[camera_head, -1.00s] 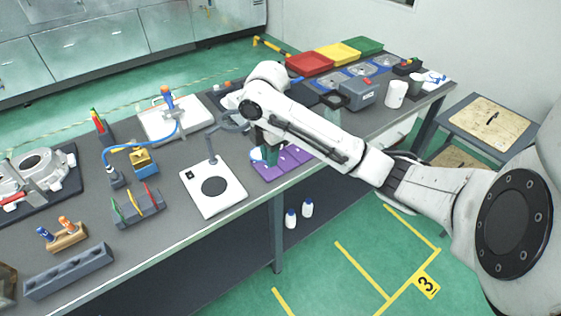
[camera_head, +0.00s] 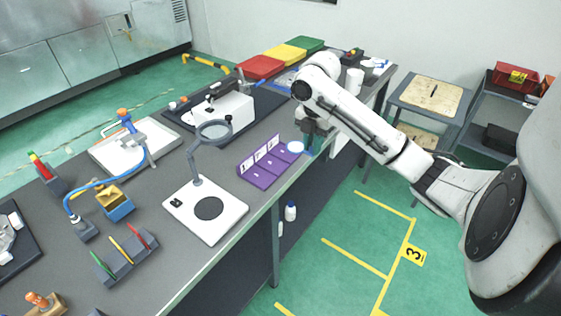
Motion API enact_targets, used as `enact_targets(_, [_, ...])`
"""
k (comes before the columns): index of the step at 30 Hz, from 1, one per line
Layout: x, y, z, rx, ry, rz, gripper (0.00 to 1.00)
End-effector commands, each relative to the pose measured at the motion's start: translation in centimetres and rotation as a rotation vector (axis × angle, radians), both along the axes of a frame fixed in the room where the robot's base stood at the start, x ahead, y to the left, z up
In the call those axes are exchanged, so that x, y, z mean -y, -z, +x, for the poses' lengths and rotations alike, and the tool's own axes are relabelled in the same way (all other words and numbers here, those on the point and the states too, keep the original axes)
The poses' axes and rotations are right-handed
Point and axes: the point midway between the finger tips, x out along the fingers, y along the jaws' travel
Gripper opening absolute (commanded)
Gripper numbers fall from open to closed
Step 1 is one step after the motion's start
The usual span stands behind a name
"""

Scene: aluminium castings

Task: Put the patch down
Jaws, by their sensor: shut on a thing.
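My gripper (camera_head: 305,149) hangs low over the right side of the bench, just right of the purple three-section holder (camera_head: 262,180). It is shut on a small pale round patch (camera_head: 295,147) with a light-blue tint, which shows at the left of the fingers. The fingertips are small and partly hidden by my wrist. I cannot tell whether the patch touches the bench top. The purple holder has white labels on its raised back and no patch visible on it.
A magnifier stand (camera_head: 206,207) with a white base stands left of the purple holder. A white and black device (camera_head: 217,107) stands behind. Red (camera_head: 259,67), yellow (camera_head: 285,54) and green trays line the back. The grey bench's front edge (camera_head: 232,245) runs close by.

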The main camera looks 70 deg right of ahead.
Motion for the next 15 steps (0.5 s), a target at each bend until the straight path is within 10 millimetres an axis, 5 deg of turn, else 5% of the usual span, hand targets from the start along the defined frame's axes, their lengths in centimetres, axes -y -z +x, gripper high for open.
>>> enact_targets(15, [1.7, 6.3, 8.2, -0.004, 0.001, 0.001, 0.00])
